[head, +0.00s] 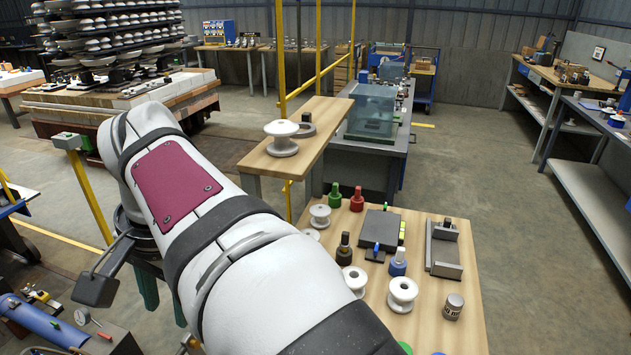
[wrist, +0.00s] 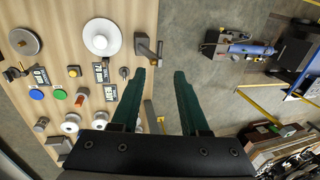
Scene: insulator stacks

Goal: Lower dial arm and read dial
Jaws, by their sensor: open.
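A blue cylinder fixture (wrist: 250,50) shows at the upper right of the wrist view. I cannot make out a dial arm or its position there.
A wooden bench top (wrist: 75,20) with a dark grey bracket (wrist: 148,50) at its edge lies close by my left finger. A wooden table (head: 420,335) with white insulators (head: 403,294) stands right of my arm. A yellow post (head: 88,195) stands left.

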